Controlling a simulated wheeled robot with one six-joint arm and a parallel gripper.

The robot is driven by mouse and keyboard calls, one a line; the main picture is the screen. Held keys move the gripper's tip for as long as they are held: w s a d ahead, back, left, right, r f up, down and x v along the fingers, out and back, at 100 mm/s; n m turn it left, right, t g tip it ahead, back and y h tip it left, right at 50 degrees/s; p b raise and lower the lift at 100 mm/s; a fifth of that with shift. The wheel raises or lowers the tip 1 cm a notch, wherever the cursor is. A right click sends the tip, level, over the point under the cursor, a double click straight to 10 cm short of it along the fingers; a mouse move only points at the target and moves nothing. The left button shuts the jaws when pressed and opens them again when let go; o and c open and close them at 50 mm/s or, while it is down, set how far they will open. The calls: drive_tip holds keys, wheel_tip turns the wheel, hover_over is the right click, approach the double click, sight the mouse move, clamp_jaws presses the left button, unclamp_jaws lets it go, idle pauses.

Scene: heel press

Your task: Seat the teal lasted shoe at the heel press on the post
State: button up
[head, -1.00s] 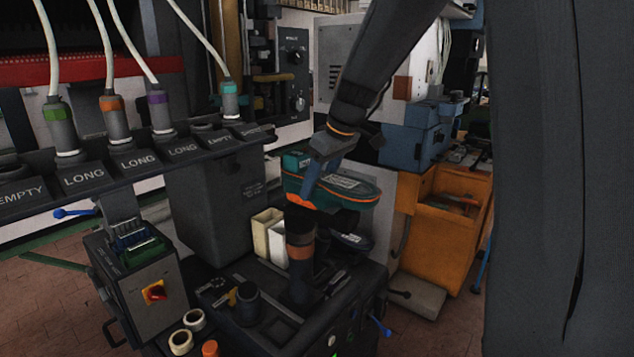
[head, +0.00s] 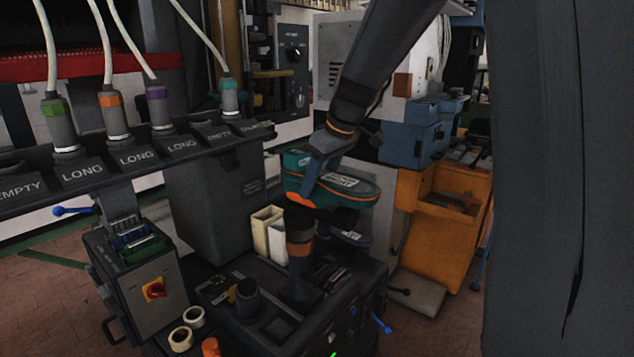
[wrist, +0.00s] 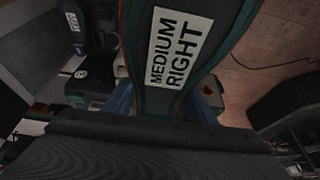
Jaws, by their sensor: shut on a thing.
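The teal lasted shoe (head: 328,190) with orange trim hangs sole up in my gripper (head: 318,172). One blue finger shows against its side. In the wrist view the shoe (wrist: 176,70) fills the upper middle, with a white label reading "MEDIUM RIGHT". The post (head: 299,250), a dark column with a brown-orange band, stands on the press bench just below the shoe in the head view. I cannot tell whether shoe and post touch. A dark shoe-shaped part with a white label (head: 352,238) sits behind the post.
A rack of cables and labelled slots (head: 130,158) runs along the left. A control box with a red knob (head: 155,290) stands below it. White bins (head: 268,232), tape rolls (head: 181,339) and a dark cup (head: 248,300) surround the post. An orange cabinet (head: 440,225) stands right.

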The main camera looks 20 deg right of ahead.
drive_tip(key=shift+f, duration=0.35)
idle(0.3)
drive_tip(key=o, duration=1.3)
drive_tip(key=shift+o, duration=0.2)
drive_tip(key=shift+f, duration=0.1)
drive_tip(key=b+v, duration=0.2)
drive_tip(key=v, duration=0.6)
